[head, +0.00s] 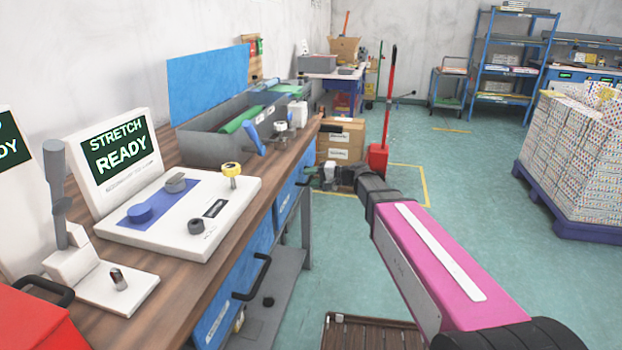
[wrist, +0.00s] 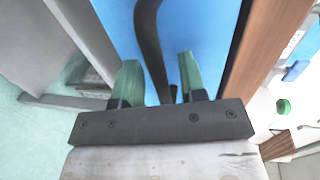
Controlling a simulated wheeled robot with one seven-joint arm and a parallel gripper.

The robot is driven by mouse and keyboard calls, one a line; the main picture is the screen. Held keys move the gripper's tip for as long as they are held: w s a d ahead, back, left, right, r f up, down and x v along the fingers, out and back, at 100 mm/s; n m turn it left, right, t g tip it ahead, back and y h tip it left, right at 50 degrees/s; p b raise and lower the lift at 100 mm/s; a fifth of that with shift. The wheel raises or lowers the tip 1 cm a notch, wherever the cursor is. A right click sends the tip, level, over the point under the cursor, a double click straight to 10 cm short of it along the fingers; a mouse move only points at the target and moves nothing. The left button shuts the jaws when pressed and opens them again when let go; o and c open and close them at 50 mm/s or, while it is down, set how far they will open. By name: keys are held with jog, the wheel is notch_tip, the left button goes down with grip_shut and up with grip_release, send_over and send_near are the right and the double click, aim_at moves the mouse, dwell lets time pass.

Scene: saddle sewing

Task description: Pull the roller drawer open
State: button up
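A blue drawer front (head: 286,198) with a black handle (head: 298,184) is under the far part of the workbench. It fills the middle of the wrist view (wrist: 208,45), and its black bar handle (wrist: 150,45) shows close up. My gripper (wrist: 160,80) is open, with one green-padded finger on each side of the handle and gaps visible between pads and bar. In the head view my gripper (head: 318,180) is beside this drawer, small and partly hidden by my arm. Whether the fingers touch the handle, I cannot tell. The drawer looks shut.
A nearer blue drawer (head: 228,300) with a black handle (head: 254,278) is under the wooden bench top (head: 190,285). Cardboard boxes (head: 341,140) and a red dustpan (head: 378,160) stand beyond my gripper. A wooden pallet (head: 370,333) is on the floor in front.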

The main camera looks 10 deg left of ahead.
grip_shut()
jog(key=shift+d, duration=0.1)
jog(key=f+v, duration=0.2)
jog(key=v, duration=1.1)
jog(key=d+f+v, duration=0.1)
jog(key=f+v, duration=0.2)
jog(key=v, duration=1)
jog(key=shift+d, duration=0.2)
jog(key=shift+s, duration=0.15)
grip_release()
